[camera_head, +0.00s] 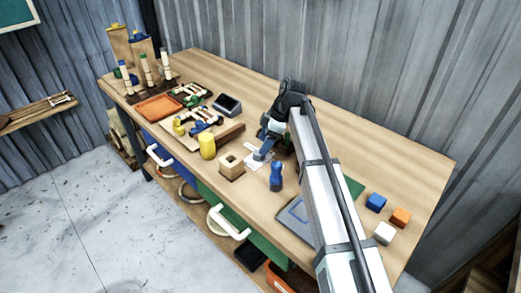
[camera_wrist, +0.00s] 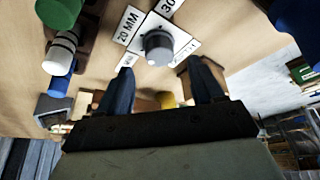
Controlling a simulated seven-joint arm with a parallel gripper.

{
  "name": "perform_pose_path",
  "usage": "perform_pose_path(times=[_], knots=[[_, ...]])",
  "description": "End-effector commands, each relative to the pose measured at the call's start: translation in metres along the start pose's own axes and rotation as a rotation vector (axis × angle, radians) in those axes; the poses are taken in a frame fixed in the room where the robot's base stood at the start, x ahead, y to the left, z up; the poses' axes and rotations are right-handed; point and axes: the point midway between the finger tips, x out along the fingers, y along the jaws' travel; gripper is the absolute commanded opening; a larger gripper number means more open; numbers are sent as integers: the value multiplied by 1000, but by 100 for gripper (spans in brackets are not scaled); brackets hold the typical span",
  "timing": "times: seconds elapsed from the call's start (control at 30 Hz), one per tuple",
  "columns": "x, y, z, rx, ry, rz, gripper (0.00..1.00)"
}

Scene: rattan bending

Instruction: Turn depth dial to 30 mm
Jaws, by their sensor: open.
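The depth dial is a round grey knob (camera_wrist: 158,46) on a white plate in the wrist view. White labels surround it: "20 MM" (camera_wrist: 127,25) at upper left, one starting "30" (camera_wrist: 171,6) at the top, and one at right (camera_wrist: 184,55) that I cannot read. Which label the knob points to is unclear. My gripper (camera_wrist: 163,88) is open, with its two dark blue fingers apart and the knob beyond their tips, roughly between them. Nothing is held. In the head view my gripper (camera_head: 263,152) is low over the white labels (camera_head: 253,162), and the knob is hidden.
Close to the gripper stand a blue peg-like piece (camera_head: 276,178), a wooden block with a hole (camera_head: 231,167), a yellow cylinder (camera_head: 207,146) and a brown bar (camera_head: 229,132). Blue (camera_head: 376,202), orange (camera_head: 400,217) and white (camera_head: 384,234) cubes lie at right. The back right tabletop is clear.

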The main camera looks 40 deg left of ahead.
Motion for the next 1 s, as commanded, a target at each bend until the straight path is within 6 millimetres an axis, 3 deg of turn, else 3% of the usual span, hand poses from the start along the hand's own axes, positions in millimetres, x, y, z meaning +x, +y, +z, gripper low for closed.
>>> perform_pose_path(times=[0.1, 0.3, 0.73, 1.0], knots=[[19, -1, 0, 0, -1, -1, 67], [37, 0, 1, 1, -1, 0, 67], [43, 0, 0, 0, -1, 1, 67], [43, 0, 0, 0, -1, 0, 41]])
